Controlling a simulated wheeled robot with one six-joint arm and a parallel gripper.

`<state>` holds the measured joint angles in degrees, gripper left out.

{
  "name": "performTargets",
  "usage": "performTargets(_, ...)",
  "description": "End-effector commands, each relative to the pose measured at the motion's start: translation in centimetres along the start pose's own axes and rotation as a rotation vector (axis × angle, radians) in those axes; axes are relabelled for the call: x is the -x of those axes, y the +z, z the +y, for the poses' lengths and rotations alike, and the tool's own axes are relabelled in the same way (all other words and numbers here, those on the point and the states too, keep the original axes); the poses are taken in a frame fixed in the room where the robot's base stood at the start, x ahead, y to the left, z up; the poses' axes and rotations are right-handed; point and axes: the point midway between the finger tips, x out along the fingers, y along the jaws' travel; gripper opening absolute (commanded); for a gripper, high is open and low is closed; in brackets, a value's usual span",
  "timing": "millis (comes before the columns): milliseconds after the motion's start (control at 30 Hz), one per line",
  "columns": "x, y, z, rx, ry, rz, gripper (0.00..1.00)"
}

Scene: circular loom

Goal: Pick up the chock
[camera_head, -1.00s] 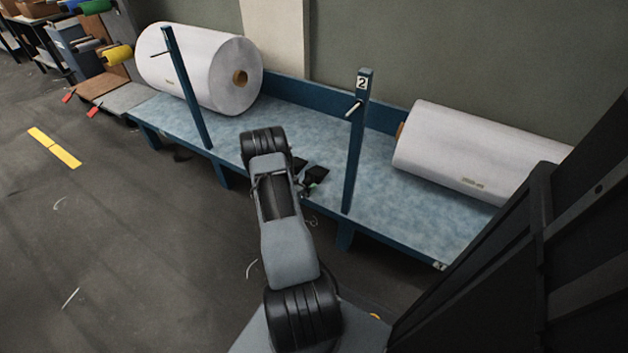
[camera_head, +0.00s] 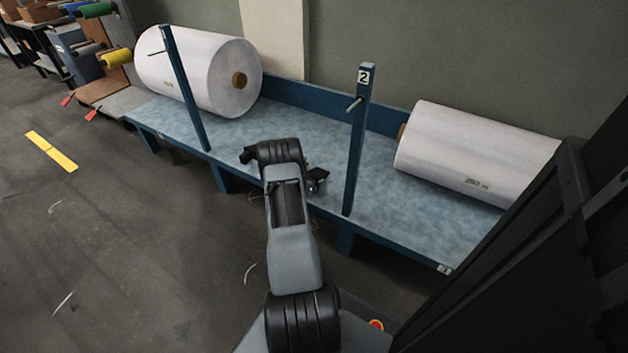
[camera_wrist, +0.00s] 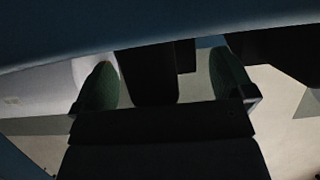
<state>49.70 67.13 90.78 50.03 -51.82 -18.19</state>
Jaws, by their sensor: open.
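I cannot make out the chock for certain in either view. My gripper (camera_wrist: 162,80) shows in the wrist view with two green-padded fingers standing wide apart, so it is open. A dark blocky shape (camera_wrist: 148,78) lies between the fingers in that view; I cannot tell whether it is the chock or part of my arm. In the head view my gripper (camera_head: 317,180) is mostly hidden behind my forearm, at the front edge of the blue platform between the two posts.
The blue platform (camera_head: 400,222) carries a large white roll (camera_head: 200,70) at left and another white roll (camera_head: 475,155) at right. A blue post (camera_head: 186,90) and a post marked 2 (camera_head: 357,140) rise from its front edge. The platform top between the rolls looks largely clear.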

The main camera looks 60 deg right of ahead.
Motion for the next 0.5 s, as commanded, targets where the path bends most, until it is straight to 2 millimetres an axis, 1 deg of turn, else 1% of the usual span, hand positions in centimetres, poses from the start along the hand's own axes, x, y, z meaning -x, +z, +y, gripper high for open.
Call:
performTargets(33, 0.02, 0.0, 0.01, 0.0, 0.0, 0.0, 1.0)
performTargets(67, 0.02, 0.0, 0.01, 0.0, 0.0, 0.0, 0.97)
performTargets(500, 0.03, 0.01, 0.02, 0.0, 0.0, 0.0, 0.55)
